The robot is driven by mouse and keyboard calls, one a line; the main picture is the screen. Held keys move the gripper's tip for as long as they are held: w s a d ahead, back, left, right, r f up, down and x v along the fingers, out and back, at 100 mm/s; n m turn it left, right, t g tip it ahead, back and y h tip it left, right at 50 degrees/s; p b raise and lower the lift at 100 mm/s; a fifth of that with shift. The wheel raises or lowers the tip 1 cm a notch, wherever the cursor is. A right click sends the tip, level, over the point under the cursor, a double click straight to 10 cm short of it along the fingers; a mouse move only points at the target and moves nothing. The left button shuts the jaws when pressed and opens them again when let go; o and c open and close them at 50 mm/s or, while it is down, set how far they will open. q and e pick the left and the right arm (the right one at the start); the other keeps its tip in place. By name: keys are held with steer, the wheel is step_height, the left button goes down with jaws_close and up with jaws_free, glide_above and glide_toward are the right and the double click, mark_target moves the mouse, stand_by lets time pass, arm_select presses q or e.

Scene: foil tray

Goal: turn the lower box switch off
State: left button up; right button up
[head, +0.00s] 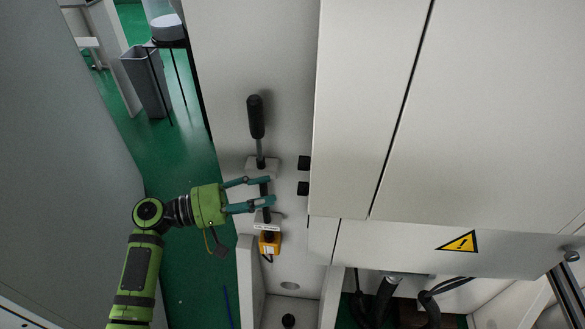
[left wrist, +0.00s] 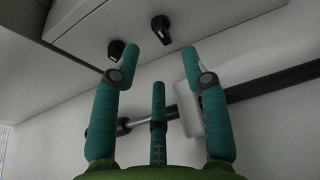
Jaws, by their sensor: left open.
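Two lever switches sit one above the other on the pale panel in the head view. The lower box switch (head: 268,219) has a small pale box and a dark lever pointing upward from it. The upper switch (head: 262,166) has a pale box and a long black handle standing up. My left gripper (head: 271,190) comes in from the left, open, its teal fingers on either side of the lower lever's height. In the left wrist view, the open fingers (left wrist: 164,62) stand in front of a dark and grey rod and a pale block (left wrist: 191,103). I cannot tell contact. My right gripper is out of view.
An orange-yellow box (head: 270,243) is directly below the lower switch. Large cabinet doors (head: 480,110) fill the right side. Green floor and a grey bin (head: 147,80) lie at the left back.

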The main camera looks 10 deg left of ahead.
mark_target(303, 189)
arm_select(q)
steer(key=p+x, duration=0.2)
steer(key=x, duration=0.4)
steer(key=shift+d, duration=0.3)
jaws_close()
